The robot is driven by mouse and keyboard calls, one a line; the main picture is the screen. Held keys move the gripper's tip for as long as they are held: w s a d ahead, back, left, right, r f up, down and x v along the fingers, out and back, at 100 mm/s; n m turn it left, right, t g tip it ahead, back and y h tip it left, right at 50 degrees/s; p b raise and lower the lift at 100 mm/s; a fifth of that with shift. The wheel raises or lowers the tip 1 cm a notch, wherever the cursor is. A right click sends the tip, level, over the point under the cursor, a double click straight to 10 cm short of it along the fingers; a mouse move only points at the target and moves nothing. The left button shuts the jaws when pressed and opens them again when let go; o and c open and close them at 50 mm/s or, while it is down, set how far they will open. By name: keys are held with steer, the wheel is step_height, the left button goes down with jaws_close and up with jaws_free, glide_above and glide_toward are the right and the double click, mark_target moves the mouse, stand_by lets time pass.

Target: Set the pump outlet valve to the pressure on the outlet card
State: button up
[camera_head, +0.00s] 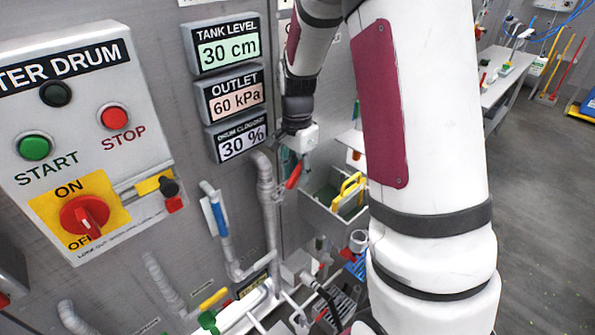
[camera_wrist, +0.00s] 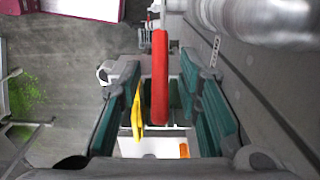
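The outlet display (camera_head: 235,95) on the wall panel reads 60 kPa. I take the red lever (camera_head: 294,176) by the wall pipe to be the outlet valve's handle. My gripper (camera_head: 289,166) is at that lever. In the wrist view, the red lever (camera_wrist: 160,78) stands lengthwise between the green finger pads of my gripper (camera_wrist: 165,105). The fingers are open, with a gap on each side of the lever. The valve body and any scale on it are hidden. I cannot make out a separate outlet card.
Displays for tank level (camera_head: 228,49), 30 cm, and drum closing (camera_head: 241,141), 30 %, flank the outlet display. A metal pipe (camera_head: 268,205) runs down the wall close by. Open floor (camera_head: 540,190) is at right.

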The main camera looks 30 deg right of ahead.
jaws_close()
steer(key=shift+w+d+f+g+y+b, duration=0.15)
steer(key=shift+d+f+y+b, duration=0.25)
steer(key=shift+y, duration=0.35)
steer(key=shift+d+f+g+y+b, duration=0.1)
steer(key=shift+d+f+y+b, duration=0.15)
steer(key=shift+f+y+b, duration=0.4)
steer(key=shift+w+d+f+g+y+b, duration=0.15)
steer(key=shift+d+f+y, duration=0.15)
steer(key=shift+y, duration=0.6)
steer(key=shift+s, duration=0.1)
jaws_free()
steer(key=shift+r, duration=0.1)
